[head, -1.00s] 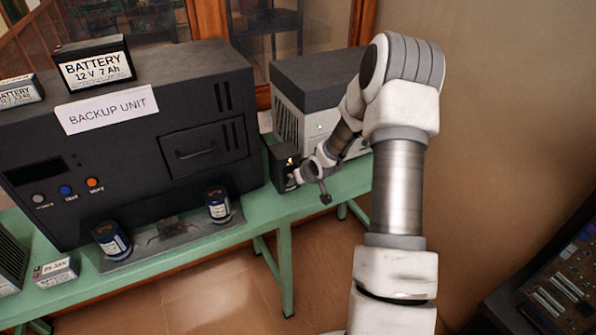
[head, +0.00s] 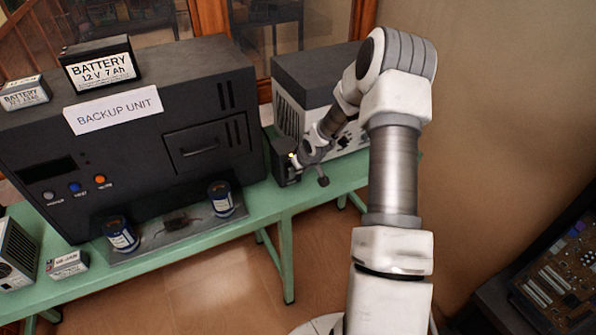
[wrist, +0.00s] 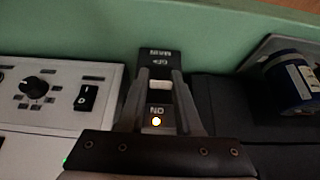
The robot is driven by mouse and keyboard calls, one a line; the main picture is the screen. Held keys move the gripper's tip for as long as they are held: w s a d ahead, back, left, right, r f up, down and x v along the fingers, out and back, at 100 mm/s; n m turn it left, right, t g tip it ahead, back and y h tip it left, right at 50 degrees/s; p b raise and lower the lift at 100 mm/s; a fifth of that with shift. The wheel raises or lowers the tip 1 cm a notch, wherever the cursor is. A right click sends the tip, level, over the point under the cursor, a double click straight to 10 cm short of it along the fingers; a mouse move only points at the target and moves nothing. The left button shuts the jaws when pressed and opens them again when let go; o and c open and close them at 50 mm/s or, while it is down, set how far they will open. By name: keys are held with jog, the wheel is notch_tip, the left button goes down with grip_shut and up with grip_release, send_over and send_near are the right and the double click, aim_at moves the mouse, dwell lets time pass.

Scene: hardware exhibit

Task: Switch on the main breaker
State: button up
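The main breaker is a small black box (head: 283,160) on the green bench, right of the backup unit, in the head view. A pale lever piece (wrist: 160,87) sits between the labels, nearer OFF. My gripper (wrist: 160,76) is at the breaker's face, its fingers apart on either side of the lever piece; whether they touch it I cannot tell. My gripper (head: 297,165) is small in the head view.
The backup unit (head: 110,170) stands left of the breaker, with batteries on top. Two dark blue cylinders (head: 221,198) stand on a plate in front of it. A grey-white unit (wrist: 60,98) with a knob and rocker switch stands beside the breaker. Floor in front is clear.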

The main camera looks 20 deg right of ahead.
jog(key=o, duration=0.3)
jog(key=shift+o, duration=0.2)
jog(key=p+v, duration=0.2)
jog(key=v, duration=1.5)
jog(key=shift+r, duration=0.15)
jog(key=shift+s, duration=0.15)
